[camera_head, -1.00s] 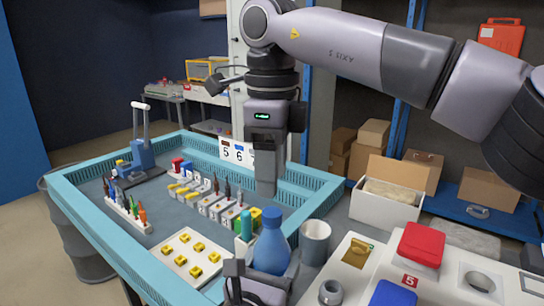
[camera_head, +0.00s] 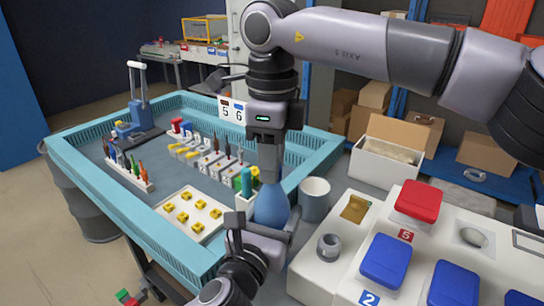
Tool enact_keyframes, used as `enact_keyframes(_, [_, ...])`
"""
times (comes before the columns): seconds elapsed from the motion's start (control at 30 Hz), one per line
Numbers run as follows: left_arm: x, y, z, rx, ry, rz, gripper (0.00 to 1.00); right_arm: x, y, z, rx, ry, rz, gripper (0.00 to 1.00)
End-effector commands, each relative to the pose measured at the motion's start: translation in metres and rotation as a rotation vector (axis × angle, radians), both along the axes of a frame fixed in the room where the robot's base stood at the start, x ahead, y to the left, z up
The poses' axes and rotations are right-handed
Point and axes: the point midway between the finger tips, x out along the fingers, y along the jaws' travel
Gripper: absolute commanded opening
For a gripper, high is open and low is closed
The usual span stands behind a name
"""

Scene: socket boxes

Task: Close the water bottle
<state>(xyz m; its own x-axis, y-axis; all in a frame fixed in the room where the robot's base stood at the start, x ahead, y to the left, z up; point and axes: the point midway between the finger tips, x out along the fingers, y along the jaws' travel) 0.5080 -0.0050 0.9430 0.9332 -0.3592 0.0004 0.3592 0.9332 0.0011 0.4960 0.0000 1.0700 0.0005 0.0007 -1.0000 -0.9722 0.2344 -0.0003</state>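The blue water bottle (camera_head: 270,208) stands upright at the near right corner of the teal-rimmed table, its lower part hidden by my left gripper. My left gripper (camera_head: 262,232) comes from below with a finger on either side of the bottle's lower body and appears shut on it. My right gripper (camera_head: 268,178) points straight down over the bottle's top and covers its neck. Its fingers look close together. Whether a cap is between them or on the neck is hidden.
A grey cup (camera_head: 314,200) stands just right of the bottle, and a green-topped item (camera_head: 246,183) close left. A white socket panel (camera_head: 330,275) with red and blue lids fills the lower right. The teal-rimmed table (camera_head: 120,215) holds tool racks and a yellow-block tray (camera_head: 189,214).

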Motion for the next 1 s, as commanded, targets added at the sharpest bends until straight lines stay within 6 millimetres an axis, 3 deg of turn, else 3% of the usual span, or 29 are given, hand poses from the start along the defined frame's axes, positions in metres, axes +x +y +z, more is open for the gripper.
enact_keyframes(0.3, [0.000,0.000,-0.002,0.002,0.002,0.001,0.00,0.000,0.000,0.000,0.000,-0.001,-0.007,0.00])
enact_keyframes(0.33, [0.000,0.000,-0.002,0.002,0.002,0.001,0.00,0.000,0.000,0.000,0.000,-0.001,-0.007,0.39])
enact_keyframes(0.4, [0.000,0.000,-0.001,0.002,0.002,0.001,0.00,0.000,0.000,0.000,0.000,-0.001,-0.007,0.61])
enact_keyframes(0.77, [0.000,0.000,-0.001,0.002,0.002,0.001,0.00,0.000,0.000,0.004,0.000,-0.001,-0.007,0.62])
enact_keyframes(1.0, [0.000,0.000,-0.001,0.002,0.002,0.001,0.00,0.000,0.001,0.042,0.001,-0.004,-0.009,0.62])
